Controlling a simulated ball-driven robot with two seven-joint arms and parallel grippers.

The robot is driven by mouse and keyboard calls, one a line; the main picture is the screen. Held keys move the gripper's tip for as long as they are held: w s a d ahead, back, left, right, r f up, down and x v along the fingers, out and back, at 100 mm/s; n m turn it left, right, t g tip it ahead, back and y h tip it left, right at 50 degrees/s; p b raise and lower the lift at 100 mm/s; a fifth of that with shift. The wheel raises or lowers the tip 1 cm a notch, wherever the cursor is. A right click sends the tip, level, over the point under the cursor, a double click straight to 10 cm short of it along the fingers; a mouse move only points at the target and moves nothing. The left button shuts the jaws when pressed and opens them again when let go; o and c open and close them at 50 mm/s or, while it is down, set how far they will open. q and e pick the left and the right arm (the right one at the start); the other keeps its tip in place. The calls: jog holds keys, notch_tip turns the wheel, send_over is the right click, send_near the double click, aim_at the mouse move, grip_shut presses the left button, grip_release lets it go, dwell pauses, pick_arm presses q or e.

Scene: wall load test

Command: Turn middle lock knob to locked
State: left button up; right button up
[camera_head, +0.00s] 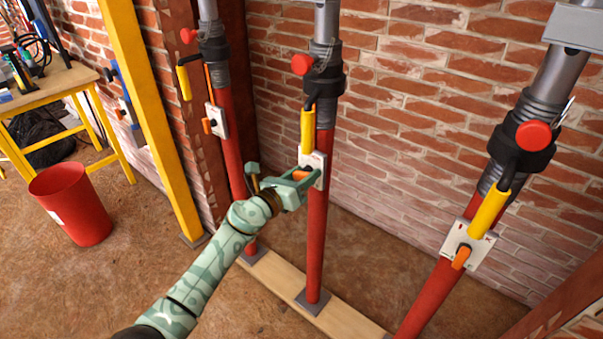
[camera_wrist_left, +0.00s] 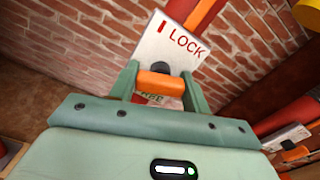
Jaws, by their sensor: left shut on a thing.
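The middle lock knob is an orange bar on a white plate (camera_head: 318,160) on the middle red prop (camera_head: 317,225). My left gripper (camera_head: 303,174) is at this plate, with its fingers around the knob. In the left wrist view the orange knob (camera_wrist_left: 160,84) lies crosswise between the two green fingertips (camera_wrist_left: 160,80), and the gripper is shut on it. The plate (camera_wrist_left: 172,42) reads LOCK beside a red mark above the knob. Lettering below the knob is partly hidden by the knob and gripper. My right gripper is not in view.
Similar props with orange knobs stand at left (camera_head: 209,123) and right (camera_head: 461,258). Yellow handles (camera_head: 307,130) hang above the plates. A brick wall (camera_head: 400,130) is behind. A red bucket (camera_head: 72,205) and a workbench (camera_head: 50,88) stand at left. Open floor lies in front.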

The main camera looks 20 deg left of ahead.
pick_arm(q)
jog(key=shift+r+n+p, duration=0.1)
jog(key=shift+n+p, duration=0.2)
jog(key=shift+n, duration=0.6)
jog(key=n+p, duration=0.1)
jog(key=n, duration=0.1)
jog(key=shift+n, duration=0.9)
jog(key=n+p, duration=0.1)
jog(key=n, duration=0.4)
jog(key=shift+p, duration=0.4)
jog(key=shift+n+p, duration=0.45)
jog(key=shift+n, duration=1.25)
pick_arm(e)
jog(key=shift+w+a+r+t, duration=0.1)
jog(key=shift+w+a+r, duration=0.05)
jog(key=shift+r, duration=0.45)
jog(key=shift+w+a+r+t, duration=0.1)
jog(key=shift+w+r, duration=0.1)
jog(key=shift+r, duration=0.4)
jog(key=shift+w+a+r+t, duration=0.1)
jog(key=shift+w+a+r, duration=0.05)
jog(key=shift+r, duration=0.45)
pick_arm(q)
jog(key=shift+f, duration=0.2)
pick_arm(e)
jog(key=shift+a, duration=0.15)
